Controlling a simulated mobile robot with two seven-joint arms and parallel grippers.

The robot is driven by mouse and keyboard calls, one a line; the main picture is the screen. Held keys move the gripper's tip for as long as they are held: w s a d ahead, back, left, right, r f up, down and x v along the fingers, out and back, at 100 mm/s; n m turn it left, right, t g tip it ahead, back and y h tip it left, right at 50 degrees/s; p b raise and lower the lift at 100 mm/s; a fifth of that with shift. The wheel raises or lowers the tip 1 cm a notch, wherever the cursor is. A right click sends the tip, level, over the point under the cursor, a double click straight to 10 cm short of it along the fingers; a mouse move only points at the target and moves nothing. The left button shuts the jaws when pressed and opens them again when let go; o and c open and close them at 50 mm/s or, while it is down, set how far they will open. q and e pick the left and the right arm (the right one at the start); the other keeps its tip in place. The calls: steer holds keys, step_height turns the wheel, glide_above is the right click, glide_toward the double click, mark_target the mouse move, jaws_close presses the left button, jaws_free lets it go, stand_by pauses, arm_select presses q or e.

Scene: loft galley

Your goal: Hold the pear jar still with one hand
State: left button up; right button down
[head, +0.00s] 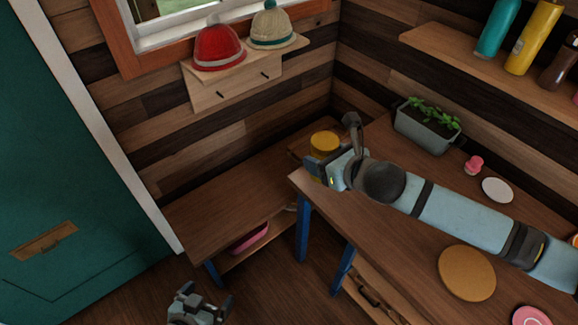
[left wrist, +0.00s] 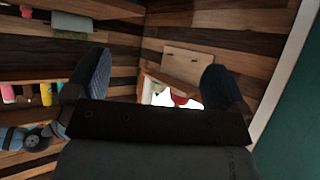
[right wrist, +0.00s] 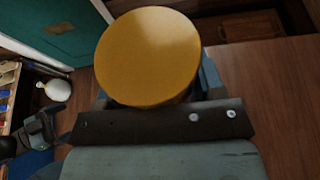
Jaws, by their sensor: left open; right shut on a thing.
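A jar with a round mustard-yellow lid (head: 325,138) stands at the far left corner of the wooden counter. In the right wrist view its lid (right wrist: 148,55) fills the space ahead of my right gripper (head: 335,165), which is shut on the jar with its fingers at the sides. The jar's body is mostly hidden by the gripper and lid, so its contents do not show. My left gripper (head: 202,305) is open and empty, low over the floor at the bottom left, well apart from the jar. Its two spread fingers also show in the left wrist view (left wrist: 153,78).
The counter (head: 395,240) holds a grey planter (head: 427,127), a small pink item (head: 474,165), a white disc (head: 497,190) and a round wooden board (head: 467,273). A lower bench (head: 225,205) stands left of it. The floor around my left gripper looks clear.

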steer(key=shift+w+d+f+b, duration=0.1)
steer(key=shift+d+f+b, duration=0.1)
steer(key=shift+b, duration=0.1)
arm_select(q)
step_height(320, 180, down, 14)
steer(key=w+d+b, duration=0.1)
steer(key=b, duration=1.6)
steer(key=shift+d+f+n, duration=0.2)
steer(key=shift+f+n, duration=0.05)
steer(key=shift+n, duration=0.05)
arm_select(e)
steer(key=w+d+f+m+t+h, duration=0.1)
steer(key=d+f+m+h, duration=0.2)
steer(key=d, duration=0.7)
steer(key=w+d+f+m+h, duration=0.1)
steer(key=d+f+m+h, duration=0.2)
steer(key=d, duration=0.7)
steer(key=w+d+f+m+t+h, duration=0.1)
steer(key=d+f+m+h, duration=0.3)
steer(key=d, duration=0.6)
steer(key=m+h, duration=0.1)
steer(key=h, duration=0.1)
steer(key=shift+t+h, duration=0.3)
steer(key=shift+w+d, duration=0.1)
